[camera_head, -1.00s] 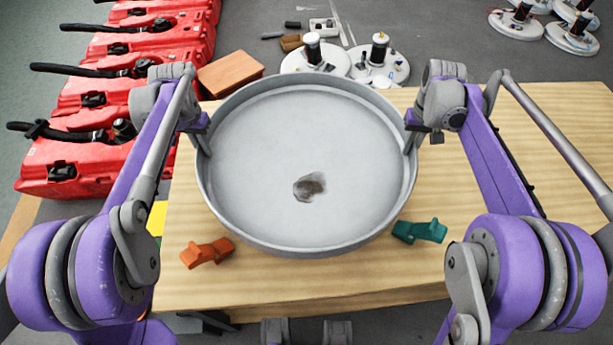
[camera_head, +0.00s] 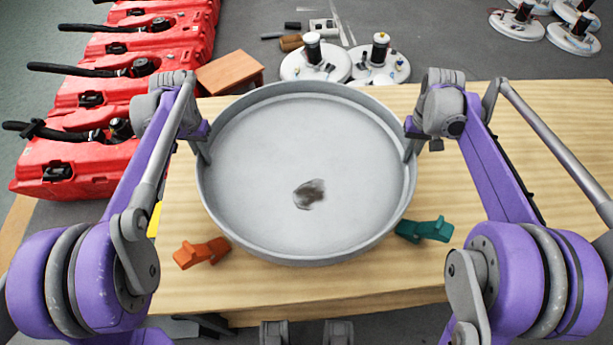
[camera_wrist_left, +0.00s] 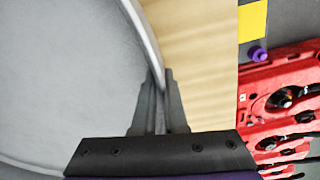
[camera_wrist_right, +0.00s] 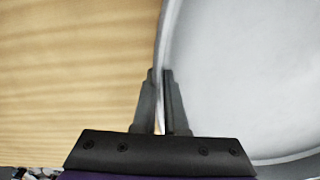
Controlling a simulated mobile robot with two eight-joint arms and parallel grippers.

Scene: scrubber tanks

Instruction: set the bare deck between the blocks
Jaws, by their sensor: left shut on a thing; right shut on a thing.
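The deck is a round, shallow grey pan (camera_head: 262,150) with a dark stain on its floor, over the middle of the wooden table. My left gripper (camera_head: 203,145) is shut on its left rim, and my right gripper (camera_head: 409,145) is shut on its right rim. The left wrist view shows the rim between the left fingers (camera_wrist_left: 160,80); the right wrist view shows the same for the right fingers (camera_wrist_right: 160,80). An orange block (camera_head: 202,252) lies at the deck's front left, and a teal block (camera_head: 424,230) at its front right. I cannot tell whether the deck touches the table.
The wooden table (camera_head: 300,290) has clear room in front and at the right. A brown box (camera_head: 230,72) stands behind the deck at the left. Red tanks (camera_head: 75,160) line the left side. White round units with posts (camera_head: 316,63) stand beyond the table.

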